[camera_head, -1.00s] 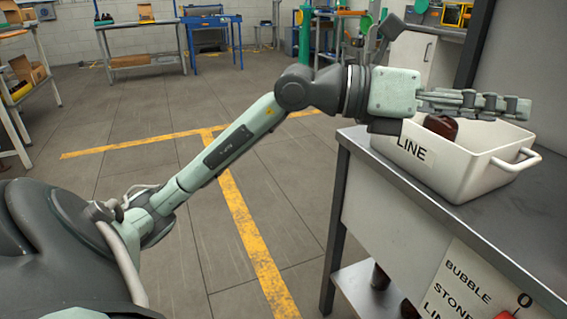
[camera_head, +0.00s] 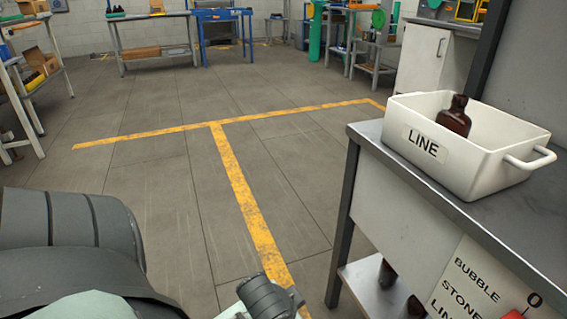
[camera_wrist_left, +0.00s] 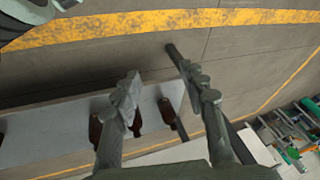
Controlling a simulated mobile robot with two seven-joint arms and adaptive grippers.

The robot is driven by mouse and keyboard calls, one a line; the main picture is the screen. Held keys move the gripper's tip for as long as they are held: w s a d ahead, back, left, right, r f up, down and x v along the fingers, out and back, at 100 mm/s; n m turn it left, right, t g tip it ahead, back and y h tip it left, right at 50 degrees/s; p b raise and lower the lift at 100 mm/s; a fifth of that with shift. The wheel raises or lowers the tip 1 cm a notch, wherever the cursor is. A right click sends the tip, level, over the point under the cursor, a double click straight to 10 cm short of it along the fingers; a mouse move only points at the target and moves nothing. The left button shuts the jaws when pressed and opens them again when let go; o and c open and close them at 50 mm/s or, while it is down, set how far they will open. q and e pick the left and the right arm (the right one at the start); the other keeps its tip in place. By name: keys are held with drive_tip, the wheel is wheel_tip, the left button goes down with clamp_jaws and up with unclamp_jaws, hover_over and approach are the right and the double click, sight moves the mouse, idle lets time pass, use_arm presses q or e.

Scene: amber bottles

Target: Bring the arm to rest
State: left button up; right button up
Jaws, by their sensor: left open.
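My left gripper (camera_wrist_left: 153,62) shows in the left wrist view with its two fingers apart and nothing between their tips. In the head view only a piece of my arm shows at the bottom edge, and the gripper's fingers are out of frame. An amber bottle (camera_head: 454,117) stands tilted in the white tub labelled LINE (camera_head: 480,172), clear of my arm. My right gripper is in neither view.
The tub is on a grey metal bench (camera_head: 447,209) at right. Amber bottles (camera_head: 387,273) are on its lower shelf; several dark bottles (camera_wrist_left: 137,122) show behind the fingers in the wrist view. Open floor (camera_head: 150,205) with yellow lines lies left of the bench.

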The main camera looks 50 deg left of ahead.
use_arm(q)
drive_tip(key=shift+s+d+f+g, duration=0.15)
drive_tip(key=shift+s+d+f, duration=0.05)
drive_tip(key=shift+s, duration=0.2)
drive_tip(key=shift+s+d+f+g, duration=0.15)
drive_tip(key=shift+s+f, duration=0.05)
drive_tip(key=shift+s, duration=0.15)
drive_tip(key=d+p+x, duration=0.1)
drive_tip(key=p+x, duration=0.3)
drive_tip(key=x, duration=0.3)
drive_tip(key=shift+d+f+h, duration=0.3)
drive_tip(key=shift+f+h, duration=0.1)
drive_tip(key=shift+f, duration=0.1)
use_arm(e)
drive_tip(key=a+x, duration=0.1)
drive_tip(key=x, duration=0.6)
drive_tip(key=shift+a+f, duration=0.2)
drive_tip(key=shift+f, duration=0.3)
